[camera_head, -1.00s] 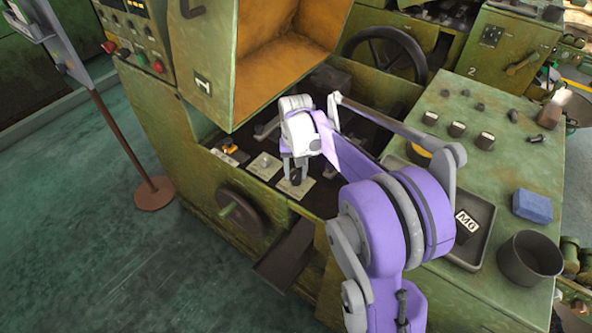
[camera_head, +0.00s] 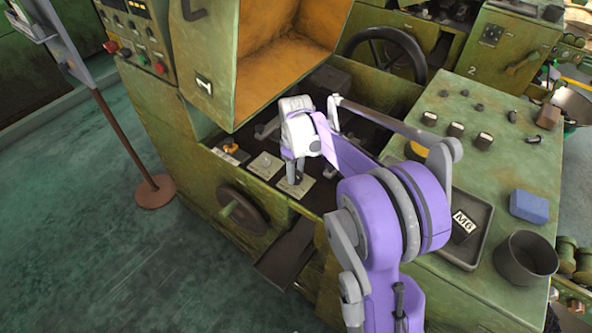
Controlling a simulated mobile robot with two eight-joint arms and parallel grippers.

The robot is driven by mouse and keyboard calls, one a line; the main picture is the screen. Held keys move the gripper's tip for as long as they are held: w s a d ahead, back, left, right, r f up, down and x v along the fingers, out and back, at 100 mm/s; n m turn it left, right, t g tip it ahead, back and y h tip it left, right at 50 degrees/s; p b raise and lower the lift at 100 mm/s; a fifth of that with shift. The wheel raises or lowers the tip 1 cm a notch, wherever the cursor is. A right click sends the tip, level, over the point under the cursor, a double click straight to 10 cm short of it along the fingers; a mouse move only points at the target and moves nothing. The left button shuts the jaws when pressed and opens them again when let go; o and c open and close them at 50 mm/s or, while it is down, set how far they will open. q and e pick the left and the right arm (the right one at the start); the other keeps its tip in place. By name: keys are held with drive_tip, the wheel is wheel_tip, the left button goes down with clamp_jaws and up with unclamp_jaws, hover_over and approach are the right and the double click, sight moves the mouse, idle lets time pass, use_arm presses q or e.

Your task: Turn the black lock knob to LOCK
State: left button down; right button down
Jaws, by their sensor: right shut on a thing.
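The black lock knob (camera_head: 294,180) sits on a light plate at the right end of a row of plates on the machine's front ledge. My right gripper (camera_head: 293,172) points down over it and is shut on the knob. The fingers hide much of the knob, so I cannot tell which way it points. My left gripper is not in view.
An orange knob (camera_head: 231,149) and a small grey toggle (camera_head: 266,161) sit on plates left of the lock knob. A handwheel (camera_head: 243,210) juts from the front below. A tray (camera_head: 462,257), blue block (camera_head: 529,206) and dark cup (camera_head: 525,257) stand on the right panel.

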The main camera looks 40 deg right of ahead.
sight(296, 175)
drive_tip(key=shift+n, duration=1.3)
drive_tip(key=shift+c, duration=1.9)
unclamp_jaws()
drive_tip(key=shift+r, duration=0.1)
wheel_tip(296, 175, up, 11)
drive_tip(key=p, duration=0.1)
